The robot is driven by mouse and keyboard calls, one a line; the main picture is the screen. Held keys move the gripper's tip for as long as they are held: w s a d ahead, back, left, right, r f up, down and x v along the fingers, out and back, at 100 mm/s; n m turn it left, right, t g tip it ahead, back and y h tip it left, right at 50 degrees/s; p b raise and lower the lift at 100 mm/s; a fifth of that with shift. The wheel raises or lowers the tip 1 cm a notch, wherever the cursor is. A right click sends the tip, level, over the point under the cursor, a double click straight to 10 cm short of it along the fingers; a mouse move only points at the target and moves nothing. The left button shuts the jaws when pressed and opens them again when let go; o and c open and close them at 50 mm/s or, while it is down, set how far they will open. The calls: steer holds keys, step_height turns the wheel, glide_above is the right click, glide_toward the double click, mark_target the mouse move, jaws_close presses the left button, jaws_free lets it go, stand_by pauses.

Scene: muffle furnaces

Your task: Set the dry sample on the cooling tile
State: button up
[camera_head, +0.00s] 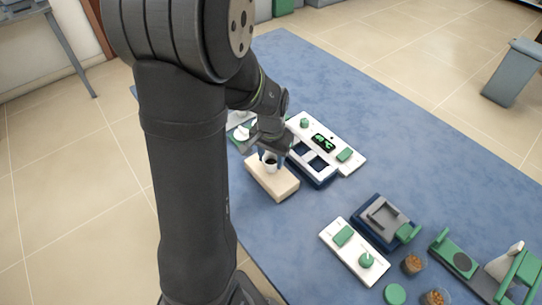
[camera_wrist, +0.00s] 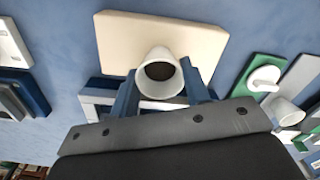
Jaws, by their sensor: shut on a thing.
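A small white cup (camera_head: 270,166) with dark contents is between the blue fingers of my gripper (camera_head: 272,156), which is shut on it. In the wrist view the cup (camera_wrist: 158,86) is seen with its mouth toward the camera, and the fingers of my gripper (camera_wrist: 161,92) are on either side. The beige rectangular tile (camera_head: 279,187) lies on the blue table below the cup. It also shows in the wrist view (camera_wrist: 120,40) behind the cup. The cup is over the tile's far part; whether it touches is hard to tell.
A blue furnace with a white frame (camera_head: 316,160) stands right beside the tile, with a white display panel (camera_head: 347,152) behind. A second furnace (camera_head: 384,220), a white panel (camera_head: 346,236) and bowls of brown bits (camera_head: 412,264) stand at lower right.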

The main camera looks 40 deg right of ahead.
steer(key=shift+f, duration=0.3)
steer(key=o, duration=1.5)
steer(key=shift+c, duration=0.2)
step_height(320, 180, up, 8)
steer(key=shift+f, duration=4.05)
